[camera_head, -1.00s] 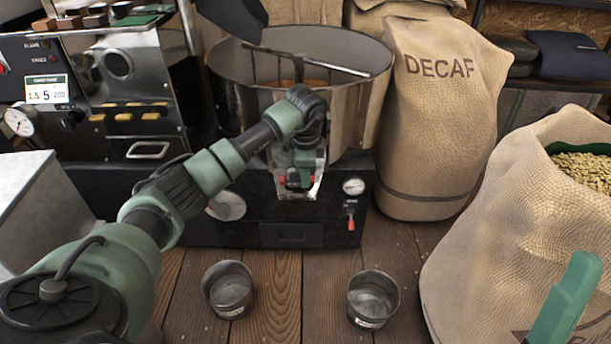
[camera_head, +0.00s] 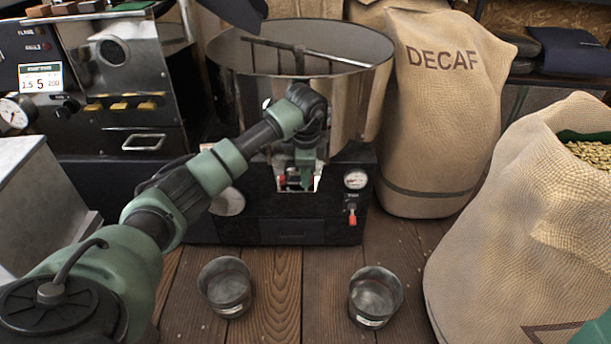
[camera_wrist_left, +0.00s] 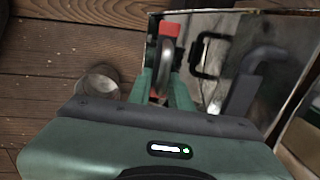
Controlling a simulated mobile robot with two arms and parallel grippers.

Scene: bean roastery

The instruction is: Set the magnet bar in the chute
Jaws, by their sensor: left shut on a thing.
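The chute (camera_head: 318,178) is a bright metal spout on the front of the drum machine. My left gripper (camera_head: 297,180) is at its mouth, pointing down. In the left wrist view my left gripper (camera_wrist_left: 164,80) is shut on what looks like the magnet bar (camera_wrist_left: 170,30), a piece with a red end and a rounded grey metal part. The shiny chute wall (camera_wrist_left: 205,22) stands close beside it. I cannot tell whether the bar touches the chute or rests in it. My right gripper is not in view.
Two metal cups (camera_head: 226,287) (camera_head: 375,297) stand on the wooden floor in front of the machine. The wide metal drum (camera_head: 345,95) is above the chute. A DECAF sack (camera_head: 440,120) and an open bean sack (camera_head: 520,220) stand right. The boards between the cups are clear.

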